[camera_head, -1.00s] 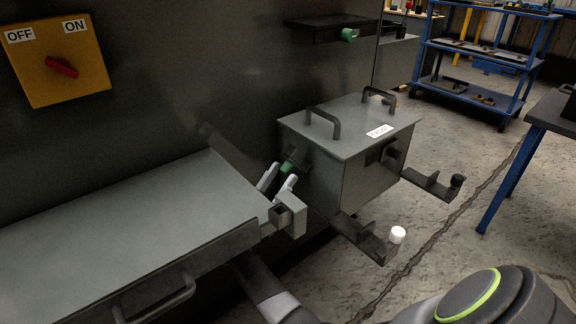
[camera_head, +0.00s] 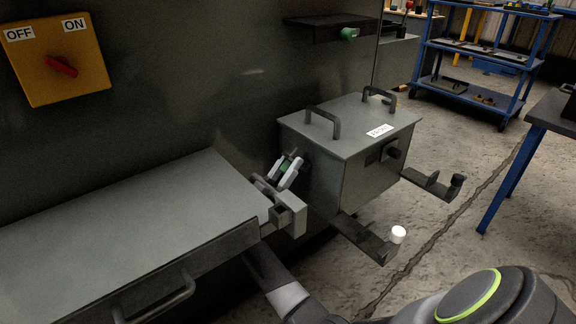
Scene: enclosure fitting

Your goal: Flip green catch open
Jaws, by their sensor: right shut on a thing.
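The green catch (camera_head: 285,167) is a small green piece with dark ends at the left side of a grey box (camera_head: 350,128). My right gripper (camera_head: 287,172) is at the catch, with its pale fingers on either side of the green part, shut on it. The fingers cover part of the catch, so I cannot tell how far it is turned. My left gripper is not in view.
A grey ledge (camera_head: 130,235) with a handle lies left of the box, with a block (camera_head: 291,214) at its end. Dark brackets (camera_head: 432,184) stick out beside the box. A black shelf (camera_head: 325,28) with another green knob (camera_head: 349,34) is above. A yellow switch plate (camera_head: 55,62) is upper left.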

